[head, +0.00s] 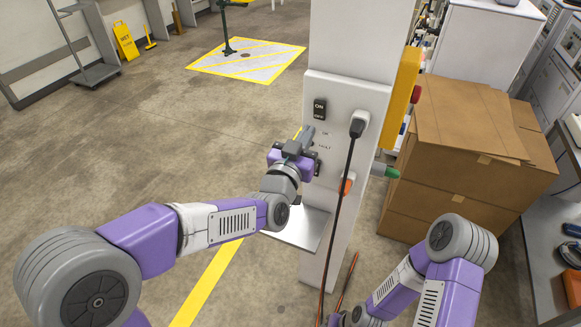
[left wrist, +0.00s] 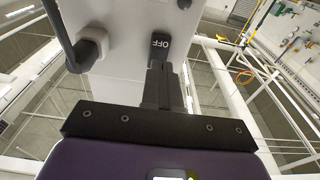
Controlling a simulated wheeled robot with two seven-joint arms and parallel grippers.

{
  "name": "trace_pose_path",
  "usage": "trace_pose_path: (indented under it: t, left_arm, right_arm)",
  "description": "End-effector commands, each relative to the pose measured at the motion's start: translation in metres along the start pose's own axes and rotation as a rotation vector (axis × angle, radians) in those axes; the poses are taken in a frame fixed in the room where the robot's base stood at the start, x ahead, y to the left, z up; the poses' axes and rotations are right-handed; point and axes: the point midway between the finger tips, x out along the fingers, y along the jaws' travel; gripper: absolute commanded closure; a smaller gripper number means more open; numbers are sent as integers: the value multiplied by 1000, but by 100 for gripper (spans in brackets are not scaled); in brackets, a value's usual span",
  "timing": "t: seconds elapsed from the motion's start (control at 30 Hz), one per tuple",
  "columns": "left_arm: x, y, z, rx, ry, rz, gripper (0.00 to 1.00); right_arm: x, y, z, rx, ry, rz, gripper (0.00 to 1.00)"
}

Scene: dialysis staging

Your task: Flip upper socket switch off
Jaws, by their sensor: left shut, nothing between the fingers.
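The upper socket switch (head: 319,109) is a small black rocker on the white panel of the post, with an ON marking at its top. In the left wrist view the switch (left wrist: 160,43) shows an upside-down OFF marking. Which way the rocker is tilted I cannot tell. My left gripper (head: 303,134) is shut and empty, just below and left of the switch in the head view. In the left wrist view its fingertips (left wrist: 160,68) are together close to the OFF end; whether they touch it I cannot tell. My right arm shows at lower right, its gripper out of sight.
A plug (head: 358,124) with a hanging black cable (head: 341,200) sits right of the switch; the plug also shows in the left wrist view (left wrist: 88,48). An orange part (head: 346,186) and a green part (head: 384,172) are lower. Cardboard boxes (head: 455,165) stand at right. Floor at left is open.

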Motion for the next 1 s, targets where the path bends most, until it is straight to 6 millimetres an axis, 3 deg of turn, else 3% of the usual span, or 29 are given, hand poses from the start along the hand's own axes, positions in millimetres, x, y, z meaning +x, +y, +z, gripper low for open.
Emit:
trace_pose_path:
  t: [0.2,0.43,0.6,1.0]
  left_arm:
    - [-46,1,-2,0,-1,3,100]
    - [-80,1,-1,0,-2,2,100]
    - [-88,1,-1,1,-2,2,100]
    - [-89,1,-1,1,-2,3,100]
  right_arm:
    - [-4,-2,-1,0,3,0,57]
    - [-6,-2,-1,0,2,0,57]
    - [-6,-2,0,0,2,0,57]
    - [-6,-2,0,0,2,0,57]
